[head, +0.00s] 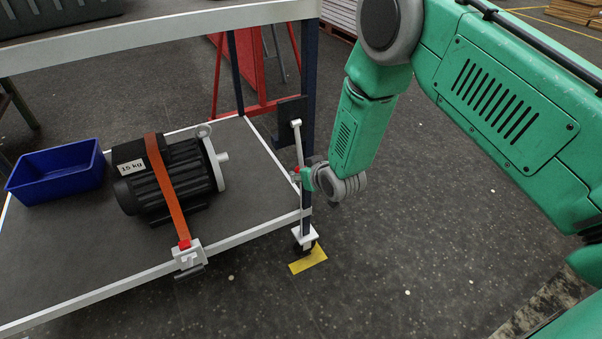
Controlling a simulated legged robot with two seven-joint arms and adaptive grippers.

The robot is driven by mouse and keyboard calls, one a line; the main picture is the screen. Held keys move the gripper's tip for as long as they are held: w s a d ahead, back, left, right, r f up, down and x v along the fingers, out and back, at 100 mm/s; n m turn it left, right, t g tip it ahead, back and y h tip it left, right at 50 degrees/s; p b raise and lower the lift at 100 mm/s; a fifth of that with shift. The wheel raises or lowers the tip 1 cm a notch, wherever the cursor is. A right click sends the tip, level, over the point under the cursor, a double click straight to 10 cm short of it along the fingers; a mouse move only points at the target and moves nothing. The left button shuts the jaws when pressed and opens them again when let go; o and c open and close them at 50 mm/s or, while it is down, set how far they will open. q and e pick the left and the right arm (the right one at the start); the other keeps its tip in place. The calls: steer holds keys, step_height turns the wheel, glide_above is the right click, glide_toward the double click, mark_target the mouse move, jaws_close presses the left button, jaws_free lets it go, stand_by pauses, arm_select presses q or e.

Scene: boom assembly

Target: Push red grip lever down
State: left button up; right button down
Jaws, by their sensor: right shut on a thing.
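A white lever (299,145) hangs from a dark plate at the corner post of the cart. Its lower end has a small red grip (297,170), mostly hidden by my gripper. My right gripper (303,177) reaches in from the right and is shut on the red grip, beside the blue post. The lever points nearly straight down from its pivot. The fingers are small in view and partly overlap the grip. My left gripper is out of view.
A cart's lower shelf (75,262) carries a black motor (163,180) with an orange strap (165,187) and a blue bin (57,171). A white buckle (188,257) sits at the shelf edge. A caster stands by a yellow floor mark (308,260). Floor to the right is clear.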

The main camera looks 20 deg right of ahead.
steer(key=c, duration=1.2)
jaws_free()
steer(key=shift+w+d, duration=0.15)
steer(key=shift+d, duration=0.4)
steer(key=shift+o, duration=0.4)
steer(key=shift+f, duration=0.15)
steer(key=shift+d, duration=0.1)
steer(key=shift+s+r, duration=0.2)
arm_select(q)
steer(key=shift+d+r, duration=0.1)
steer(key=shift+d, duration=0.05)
arm_select(e)
steer(key=v, duration=1.1)
steer(key=shift+s, duration=0.15)
